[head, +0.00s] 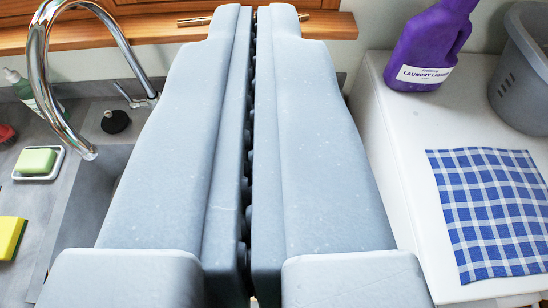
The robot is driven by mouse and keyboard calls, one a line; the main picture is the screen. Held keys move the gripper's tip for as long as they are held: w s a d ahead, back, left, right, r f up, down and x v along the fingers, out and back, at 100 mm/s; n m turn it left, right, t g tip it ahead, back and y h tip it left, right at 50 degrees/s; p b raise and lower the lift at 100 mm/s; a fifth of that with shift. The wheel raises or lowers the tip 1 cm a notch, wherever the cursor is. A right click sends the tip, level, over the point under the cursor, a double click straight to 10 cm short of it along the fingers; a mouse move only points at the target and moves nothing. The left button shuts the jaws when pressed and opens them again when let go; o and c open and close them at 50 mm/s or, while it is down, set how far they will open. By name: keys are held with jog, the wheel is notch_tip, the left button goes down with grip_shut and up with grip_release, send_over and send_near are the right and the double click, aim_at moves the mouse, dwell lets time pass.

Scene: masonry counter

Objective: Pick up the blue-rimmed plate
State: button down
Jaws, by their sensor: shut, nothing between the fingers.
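My gripper (254,12) fills the middle of the head view. Its two long grey fingers lie side by side with only a narrow dark gap between them, shut and with nothing held. The fingertips reach up toward the wooden ledge at the back. I see no blue-rimmed plate in this view. The fingers hide a broad strip of the counter and part of the sink.
At left are a chrome tap (38,70), a green soap on a dish (36,162), a yellow sponge (10,236) and a soap bottle (24,90). At right, a white surface (390,150) holds a purple laundry bottle (428,45), a grey basket (522,90) and a blue checked cloth (490,210).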

jog(key=w+a+f+n+g+p, duration=0.25)
jog(key=w+f+n+p, duration=0.35)
jog(key=f, duration=0.3)
jog(key=w+a+f+n+g+p, duration=0.1)
jog(key=w+f+n+g+p, duration=0.4)
jog(key=w+f, duration=0.4)
jog(key=s+a+f+n+g+p, duration=0.1)
jog(key=f+n+g+p, duration=0.1)
jog(key=f+n, duration=0.3)
jog(key=s+a+f+n+g+h+p, duration=0.1)
jog(key=f+n+p, duration=0.3)
jog(key=f, duration=0.8)
jog(key=s+a+f+n+g+p, duration=0.1)
jog(key=s+f+n+g+p, duration=0.1)
jog(key=f+n, duration=0.5)
jog(key=shift+a+f+g+h+p, duration=0.1)
jog(key=shift+f+g+h+p, duration=0.3)
jog(key=shift+f+g+p, duration=0.25)
jog(key=w+d+p, duration=0.2)
jog(key=w+d, duration=0.6)
jog(key=shift+w+d, duration=0.1)
jog(key=shift+w, duration=0.05)
jog(key=shift+w+d+f+p, duration=0.1)
jog(key=shift+d+f+p, duration=0.15)
jog(key=shift+p, duration=0.1)
jog(key=shift+a+f, duration=0.2)
jog(key=shift+f, duration=0.45)
